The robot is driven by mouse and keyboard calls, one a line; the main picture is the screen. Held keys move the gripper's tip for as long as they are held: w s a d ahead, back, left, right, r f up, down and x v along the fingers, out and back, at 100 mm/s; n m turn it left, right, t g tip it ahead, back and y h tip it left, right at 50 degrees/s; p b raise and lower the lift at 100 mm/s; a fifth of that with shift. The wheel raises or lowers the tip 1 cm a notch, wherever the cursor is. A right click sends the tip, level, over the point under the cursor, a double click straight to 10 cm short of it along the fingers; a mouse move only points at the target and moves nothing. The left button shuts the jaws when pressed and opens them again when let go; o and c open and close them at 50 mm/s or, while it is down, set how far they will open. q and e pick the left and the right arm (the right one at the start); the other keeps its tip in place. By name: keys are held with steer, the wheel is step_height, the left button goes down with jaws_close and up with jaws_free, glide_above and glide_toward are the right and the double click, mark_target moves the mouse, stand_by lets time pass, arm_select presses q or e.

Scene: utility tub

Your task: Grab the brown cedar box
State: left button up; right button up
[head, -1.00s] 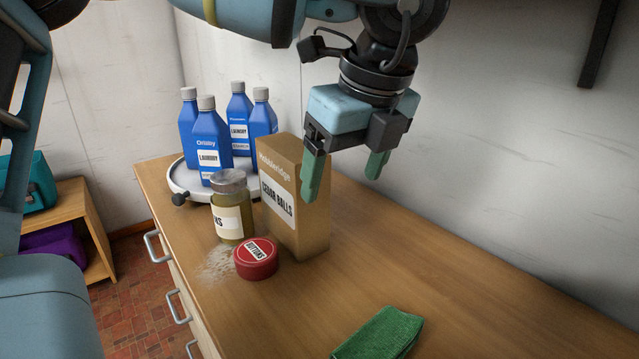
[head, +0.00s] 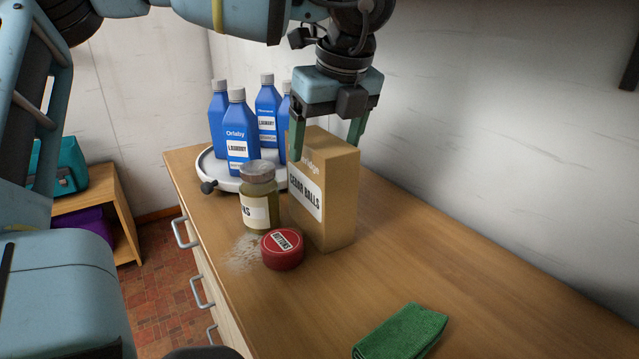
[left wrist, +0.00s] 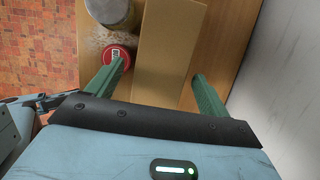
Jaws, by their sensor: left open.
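The brown cedar box (head: 330,200), labelled "CEDAR BALLS", stands upright on the wooden counter. My left gripper (head: 328,150) is open above it, pointing down, with one green finger in front of the box's upper part and the other at its far side. In the left wrist view the box (left wrist: 170,45) lies between the two spread fingers (left wrist: 158,85), with a gap to the right finger. Whether the left finger touches the box I cannot tell. My right gripper is not in view.
A jar (head: 260,205) and a red buttons tin (head: 283,250) stand close by the box. Blue laundry bottles (head: 238,140) stand on a round white tray (head: 213,172) behind. A green cloth (head: 402,332) lies in front. The counter right of the box is clear.

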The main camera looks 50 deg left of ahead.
arm_select(q)
steer(key=shift+a, duration=0.4)
steer(key=x, duration=0.5)
steer(key=shift+w+a+b, duration=0.1)
steer(key=shift+a+b, duration=0.1)
steer(key=shift+b, duration=0.15)
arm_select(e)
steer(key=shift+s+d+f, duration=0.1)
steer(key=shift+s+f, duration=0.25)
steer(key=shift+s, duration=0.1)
arm_select(q)
steer(key=shift+f+b, duration=0.25)
steer(key=shift+b, duration=0.1)
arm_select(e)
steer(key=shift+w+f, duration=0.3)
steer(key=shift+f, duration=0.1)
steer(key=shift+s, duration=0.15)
arm_select(q)
steer(key=c, duration=1.2)
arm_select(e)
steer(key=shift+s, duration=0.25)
